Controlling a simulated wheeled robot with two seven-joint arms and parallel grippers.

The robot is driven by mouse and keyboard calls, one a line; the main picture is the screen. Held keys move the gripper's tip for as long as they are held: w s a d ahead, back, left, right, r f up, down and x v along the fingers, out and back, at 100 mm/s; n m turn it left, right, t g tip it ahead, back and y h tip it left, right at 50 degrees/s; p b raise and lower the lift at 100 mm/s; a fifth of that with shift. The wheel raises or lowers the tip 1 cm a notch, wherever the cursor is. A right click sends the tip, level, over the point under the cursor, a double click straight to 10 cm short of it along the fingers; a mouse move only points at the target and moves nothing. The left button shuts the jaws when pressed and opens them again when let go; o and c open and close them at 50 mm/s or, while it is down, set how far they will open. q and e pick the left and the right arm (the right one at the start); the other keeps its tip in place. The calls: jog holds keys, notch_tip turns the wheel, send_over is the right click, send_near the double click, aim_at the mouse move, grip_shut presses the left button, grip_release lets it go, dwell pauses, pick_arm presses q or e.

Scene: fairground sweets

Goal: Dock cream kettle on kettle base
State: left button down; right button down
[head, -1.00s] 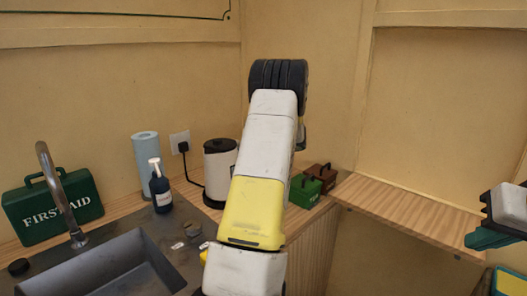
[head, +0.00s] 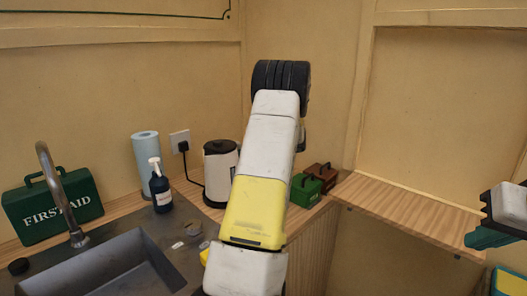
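The cream kettle (head: 218,176), with a black lid, stands upright at the back of the counter, and its right side is hidden behind my raised arm. A black cord runs from the wall socket down to its foot. A dark edge shows under the kettle; I cannot tell whether it is the kettle base or how the kettle sits on it. My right gripper (head: 487,237), with teal parts, is at the right edge, far from the kettle; its opening is not clear. My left gripper is not visible.
A sink (head: 115,270) with a tap (head: 62,195) is at front left. Near it stand a green first aid box (head: 53,207), a blue paper roll (head: 147,158) and a dark pump bottle (head: 160,190). Small green (head: 305,192) and brown (head: 322,175) boxes stand right of my arm. The right ledge (head: 405,203) is bare.

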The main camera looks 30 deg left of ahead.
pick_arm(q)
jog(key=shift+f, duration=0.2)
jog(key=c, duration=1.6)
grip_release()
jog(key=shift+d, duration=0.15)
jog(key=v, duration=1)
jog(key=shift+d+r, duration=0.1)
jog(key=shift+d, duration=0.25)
